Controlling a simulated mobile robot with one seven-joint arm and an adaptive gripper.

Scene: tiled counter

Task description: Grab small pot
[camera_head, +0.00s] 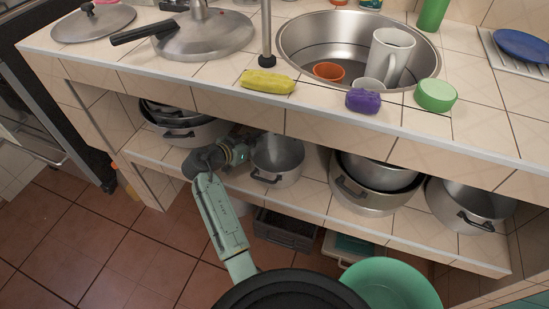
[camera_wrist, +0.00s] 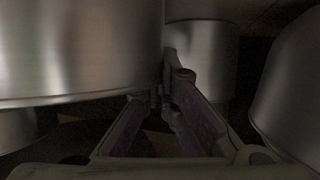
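In the head view, a small grey metal pot (camera_head: 278,160) with a dark side handle stands on the shelf under the counter, left of the middle. My gripper (camera_head: 240,153) is at shelf height, close to the pot's left side. In the wrist view, my gripper's fingers (camera_wrist: 164,100) converge toward their tips, beside the lower edge of a large metal pot wall (camera_wrist: 80,50) that fills the upper left. Which pot this is, and whether the fingertips touch it, I cannot tell. The exact gap between the tips is hidden in shadow.
A wider pot (camera_head: 180,133) stands left on the shelf. Stacked pots (camera_head: 365,188) and another pot (camera_head: 470,207) stand to the right. The counter edge (camera_head: 284,121) runs above my gripper. A dark crate (camera_head: 285,232) and a green bowl (camera_head: 392,285) are lower.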

